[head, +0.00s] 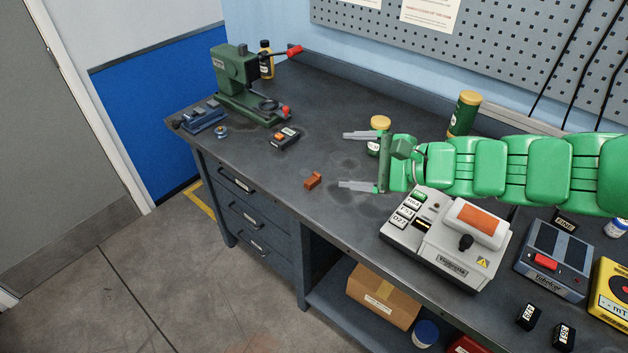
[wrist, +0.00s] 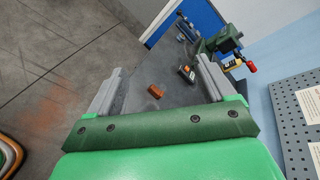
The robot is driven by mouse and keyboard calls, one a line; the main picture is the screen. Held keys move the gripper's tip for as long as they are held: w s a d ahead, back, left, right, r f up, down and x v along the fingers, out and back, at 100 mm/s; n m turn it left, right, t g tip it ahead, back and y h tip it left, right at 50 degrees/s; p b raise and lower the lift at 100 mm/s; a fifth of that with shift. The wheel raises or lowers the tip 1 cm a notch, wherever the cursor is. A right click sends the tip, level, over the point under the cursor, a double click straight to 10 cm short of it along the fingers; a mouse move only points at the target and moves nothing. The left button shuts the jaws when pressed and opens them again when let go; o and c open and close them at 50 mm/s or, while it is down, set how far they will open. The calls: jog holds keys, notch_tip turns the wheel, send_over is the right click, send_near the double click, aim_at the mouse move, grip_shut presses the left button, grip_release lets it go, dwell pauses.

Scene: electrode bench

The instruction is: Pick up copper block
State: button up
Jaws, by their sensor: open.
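The copper block (head: 313,181) is a small orange-brown block lying on the dark bench top, near its front edge. In the wrist view the copper block (wrist: 156,91) shows between my two fingers, farther out than they reach. My gripper (head: 345,160) is open and empty, with its grey fingers pointing left in the head view. It is to the right of the block and apart from it. It also shows in the wrist view (wrist: 158,80) with its fingers spread wide.
A small black device with an orange button (head: 286,138) and a green press (head: 240,85) stand left of the block. A jar with a yellow lid (head: 380,123) is close behind my gripper. A white machine (head: 446,236) stands below my arm. The bench around the block is clear.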

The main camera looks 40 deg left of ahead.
jog(key=w+a+f+m+t+y, duration=0.1)
jog(key=w+a+f+m+t, duration=0.1)
jog(key=w+a+f+m, duration=0.5)
jog(key=m+t+h, duration=0.1)
jog(key=m, duration=0.5)
send_near(312, 179)
jog(key=shift+s+a+r, duration=0.1)
jog(key=shift+a, duration=0.65)
jog(key=shift+f+x, duration=0.15)
jog(key=shift+x, duration=1.8)
jog(key=shift+f+x, duration=0.15)
jog(key=shift+x, duration=1.8)
jog(key=c, duration=1.3)
jog(key=shift+o, duration=0.2)
jog(key=shift+r, duration=0.1)
